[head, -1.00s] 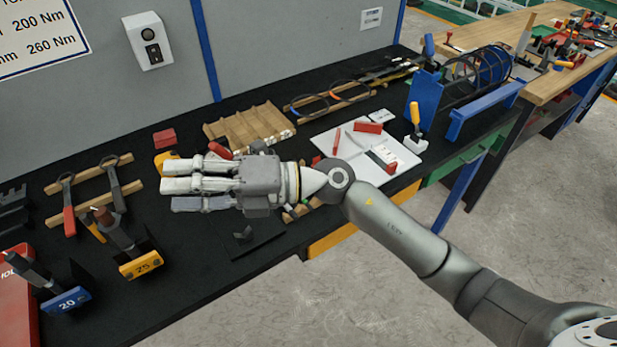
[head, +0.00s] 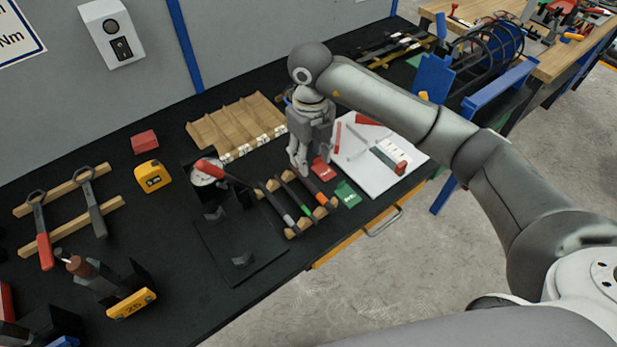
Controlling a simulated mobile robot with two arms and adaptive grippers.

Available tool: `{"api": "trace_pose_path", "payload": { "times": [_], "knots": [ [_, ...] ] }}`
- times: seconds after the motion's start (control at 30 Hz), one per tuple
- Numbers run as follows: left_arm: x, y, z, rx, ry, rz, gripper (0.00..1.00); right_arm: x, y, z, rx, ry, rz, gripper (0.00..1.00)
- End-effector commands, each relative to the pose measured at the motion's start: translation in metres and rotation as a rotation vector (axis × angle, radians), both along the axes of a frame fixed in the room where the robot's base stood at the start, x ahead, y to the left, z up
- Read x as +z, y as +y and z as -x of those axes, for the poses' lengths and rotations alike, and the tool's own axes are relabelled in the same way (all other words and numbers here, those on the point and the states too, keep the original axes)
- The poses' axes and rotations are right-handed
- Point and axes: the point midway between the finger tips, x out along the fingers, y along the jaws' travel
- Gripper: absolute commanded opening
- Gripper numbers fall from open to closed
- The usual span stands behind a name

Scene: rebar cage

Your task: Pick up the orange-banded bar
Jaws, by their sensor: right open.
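The orange-banded bar (head: 314,188) is a short dark bar with an orange band toward its near end. It lies on a small wooden rack (head: 291,233) near the bench's front edge, beside a green-banded bar (head: 296,194) and a grey-banded bar (head: 281,208). My right gripper (head: 302,168) points down, open and empty, just above and behind the far end of the orange-banded bar. I cannot tell whether it touches anything. My left gripper is out of view.
A dial gauge with a red-handled tool (head: 210,170) stands left of the rack. A slatted wooden tray (head: 235,120) is behind.

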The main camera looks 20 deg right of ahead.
Motion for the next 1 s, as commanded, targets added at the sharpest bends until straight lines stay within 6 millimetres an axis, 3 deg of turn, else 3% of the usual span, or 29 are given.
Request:
{"api": "trace_pose_path", "payload": {
  "times": [0.2,0.3,0.43,0.7,1.0],
  "knots": [
    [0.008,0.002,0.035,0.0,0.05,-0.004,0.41,-0.03,0.001,0.001,0.001,0.003,-0.003,0.42],
    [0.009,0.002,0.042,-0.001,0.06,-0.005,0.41,-0.036,0.001,0.002,0.002,0.002,-0.005,0.42],
    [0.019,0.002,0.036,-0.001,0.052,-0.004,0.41,-0.045,0.001,0.005,0.003,0.005,-0.005,0.42],
    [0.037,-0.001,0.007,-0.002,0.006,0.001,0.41,-0.081,0.001,0.008,0.002,0.003,-0.005,0.42],
    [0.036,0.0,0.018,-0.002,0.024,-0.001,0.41,-0.088,0.001,0.008,0.004,0.0,-0.005,0.42]
  ]
}}
